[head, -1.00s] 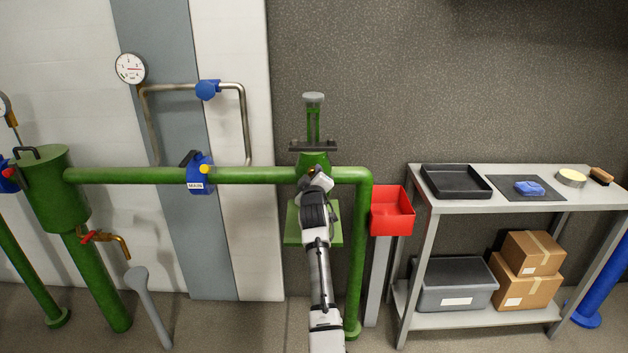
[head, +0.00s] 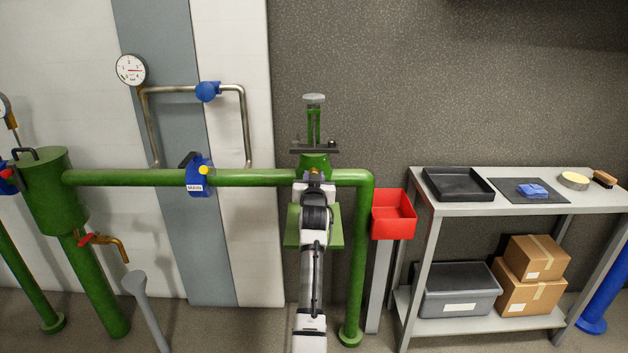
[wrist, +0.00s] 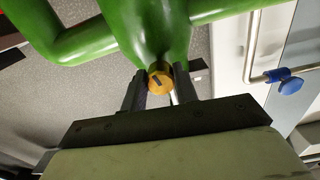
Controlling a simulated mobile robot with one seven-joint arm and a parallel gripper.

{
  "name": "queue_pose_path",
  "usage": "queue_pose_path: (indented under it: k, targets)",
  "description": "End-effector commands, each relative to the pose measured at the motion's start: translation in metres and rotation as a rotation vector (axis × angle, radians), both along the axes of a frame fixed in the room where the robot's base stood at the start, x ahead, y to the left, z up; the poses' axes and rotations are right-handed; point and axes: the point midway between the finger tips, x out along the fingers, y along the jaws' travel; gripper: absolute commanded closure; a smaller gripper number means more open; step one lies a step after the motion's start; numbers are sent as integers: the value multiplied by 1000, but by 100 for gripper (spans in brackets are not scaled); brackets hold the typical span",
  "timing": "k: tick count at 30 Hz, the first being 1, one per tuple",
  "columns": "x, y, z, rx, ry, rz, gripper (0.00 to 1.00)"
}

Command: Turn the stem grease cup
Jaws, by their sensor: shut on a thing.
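The grease cup (wrist: 160,79) is a small round brass-coloured cap with a dark mark on its face. It sits on the green valve body (wrist: 160,30) in the wrist view. My gripper (wrist: 158,85) has one dark finger on each side of the cup and is shut on it. In the head view my gripper (head: 314,178) is at the front of the green valve (head: 314,161), below its upright stem. My wrist and arm hide most of the cup there.
A green pipe (head: 120,178) runs left from the valve and carries a blue MAIN valve (head: 199,176). A red bin (head: 394,214) stands close to the right. A grey shelf table (head: 440,207) with trays and boxes is farther right.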

Motion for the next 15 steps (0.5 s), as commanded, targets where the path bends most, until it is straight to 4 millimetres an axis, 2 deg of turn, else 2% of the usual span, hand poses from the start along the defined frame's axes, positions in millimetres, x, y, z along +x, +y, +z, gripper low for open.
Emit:
queue_pose_path:
  k: [6,15]
  targets:
    - [0,1,0,173,1,1,93]
    - [0,1,0,324,1,0,93]
